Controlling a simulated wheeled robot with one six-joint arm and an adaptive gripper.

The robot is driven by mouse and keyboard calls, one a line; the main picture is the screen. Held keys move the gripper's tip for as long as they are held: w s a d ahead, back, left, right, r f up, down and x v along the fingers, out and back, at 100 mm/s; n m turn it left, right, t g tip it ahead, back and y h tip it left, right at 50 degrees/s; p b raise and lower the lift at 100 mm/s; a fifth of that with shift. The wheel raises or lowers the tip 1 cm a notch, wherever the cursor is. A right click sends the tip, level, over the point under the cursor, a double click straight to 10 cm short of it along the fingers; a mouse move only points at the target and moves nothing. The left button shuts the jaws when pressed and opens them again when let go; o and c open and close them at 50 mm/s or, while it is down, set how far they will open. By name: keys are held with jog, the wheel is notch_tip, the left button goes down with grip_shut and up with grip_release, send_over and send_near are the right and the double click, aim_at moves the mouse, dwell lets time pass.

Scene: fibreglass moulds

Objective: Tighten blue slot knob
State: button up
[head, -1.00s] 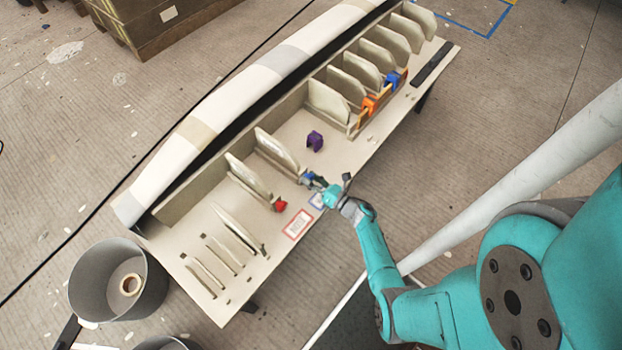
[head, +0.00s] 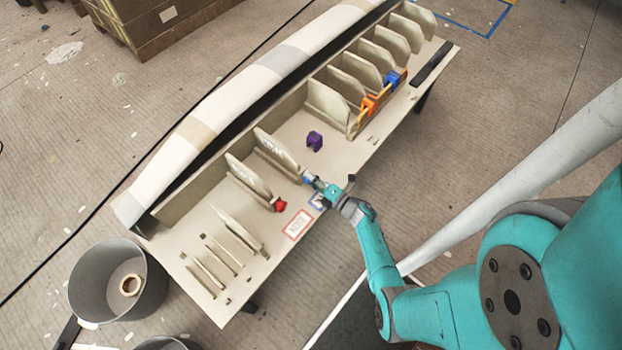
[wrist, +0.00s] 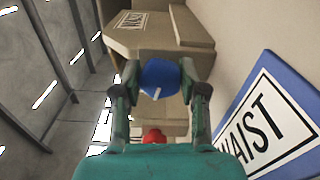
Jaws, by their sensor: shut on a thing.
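The blue slot knob (wrist: 159,78) sits between my gripper's two fingers (wrist: 160,92) in the wrist view, at the end of a beige slot block. A pale mark shows on its face. In the head view my gripper (head: 316,183) reaches the table's near edge, shut on the blue knob (head: 308,178) at the end of an upright panel's slot (head: 278,152). The fingers hide part of the knob. A red knob (head: 280,206) is on the neighbouring slot to the left; it also shows low in the wrist view (wrist: 153,136).
A blue-framed label reading "WAIST" (wrist: 268,115) lies beside my gripper. A red-framed label (head: 298,224) lies nearer the left end. A purple piece (head: 314,140) stands on the table. Orange (head: 369,104) and blue (head: 392,80) clamps are farther right. A grey bin (head: 112,290) stands on the floor.

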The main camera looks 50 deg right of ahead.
jog(key=shift+m, duration=2.3)
jog(key=o, duration=1.2)
jog(key=shift+c, duration=0.2)
jog(key=shift+s+d, duration=0.15)
jog(key=shift+s, duration=3.6)
